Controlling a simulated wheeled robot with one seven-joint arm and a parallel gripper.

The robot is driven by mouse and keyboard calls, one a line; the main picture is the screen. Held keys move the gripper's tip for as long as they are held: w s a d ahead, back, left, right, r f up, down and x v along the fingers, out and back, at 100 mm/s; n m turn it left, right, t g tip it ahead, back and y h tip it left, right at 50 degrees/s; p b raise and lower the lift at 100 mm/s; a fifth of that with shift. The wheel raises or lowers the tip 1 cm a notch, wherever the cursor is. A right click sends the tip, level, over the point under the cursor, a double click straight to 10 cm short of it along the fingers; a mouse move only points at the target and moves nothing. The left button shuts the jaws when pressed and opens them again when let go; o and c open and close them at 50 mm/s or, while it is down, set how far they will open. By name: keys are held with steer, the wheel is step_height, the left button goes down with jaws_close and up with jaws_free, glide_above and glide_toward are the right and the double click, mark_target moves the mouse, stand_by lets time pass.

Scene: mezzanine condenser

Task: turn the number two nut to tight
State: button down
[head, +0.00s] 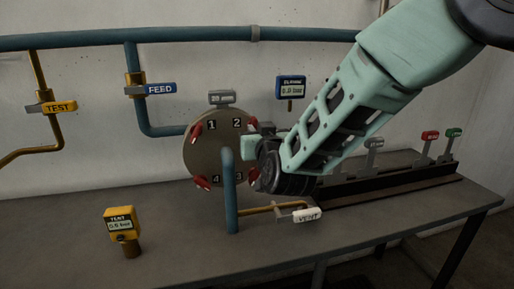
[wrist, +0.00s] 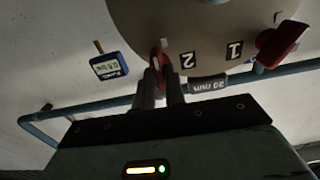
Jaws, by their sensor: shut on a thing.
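The round plate (head: 205,157) has number labels and red nuts around its rim. The number two nut (head: 252,123) is at its upper right, partly hidden by my gripper (head: 251,138). In the wrist view, where the scene appears upside down, my gripper (wrist: 160,88) is shut on the red number two nut (wrist: 157,58), beside the label "2" (wrist: 187,61). The number one nut (head: 196,129) is at the upper left and the number four nut (head: 202,183) at the lower left. The number one nut also shows in the wrist view (wrist: 283,40).
A grey tag (head: 222,98) sits above the plate. A blue vertical pipe (head: 231,195) stands in front of it. A blue gauge (head: 291,87) is on the wall to the right. A white vent handle (head: 307,215) and a yellow gauge (head: 121,224) are on the bench (head: 165,260).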

steer(key=shift+f+m+b, duration=0.1)
steer(key=shift+m+b, duration=2.7)
steer(key=shift+b, duration=0.45)
steer(key=c, duration=1.5)
jaws_free()
steer(key=shift+o, duration=0.2)
steer(key=shift+s, duration=0.15)
steer(key=b+v, duration=0.2)
steer(key=v, duration=1.5)
